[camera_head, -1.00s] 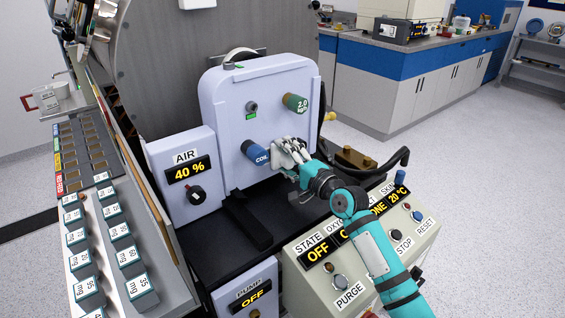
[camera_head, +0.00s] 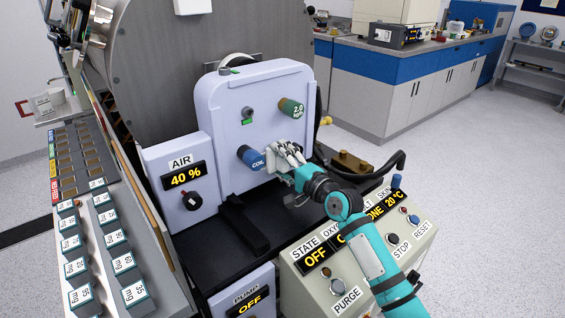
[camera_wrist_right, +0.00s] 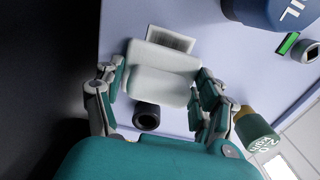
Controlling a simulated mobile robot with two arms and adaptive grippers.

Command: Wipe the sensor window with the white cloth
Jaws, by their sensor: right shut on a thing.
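My right gripper (camera_head: 287,153) is at the front of the pale lilac panel (camera_head: 225,100), just right of the blue COIL knob (camera_head: 251,157). In the right wrist view my right gripper (camera_wrist_right: 160,88) is shut on the white cloth (camera_wrist_right: 162,72), a folded pad between its fingers. A short black ring (camera_wrist_right: 146,117) on the panel shows beside the cloth, and a printed label (camera_wrist_right: 171,39) is partly covered by it. I cannot tell for sure which part is the sensor window, or whether the cloth touches the panel. My left gripper is out of view.
The green 2.0 kg/h knob (camera_head: 291,107) sticks out above my right gripper. A black fitting with a green light (camera_head: 247,115) is at upper left. The control console (camera_head: 318,287) lies below my right arm. Labelled blocks (camera_head: 123,263) stand at left.

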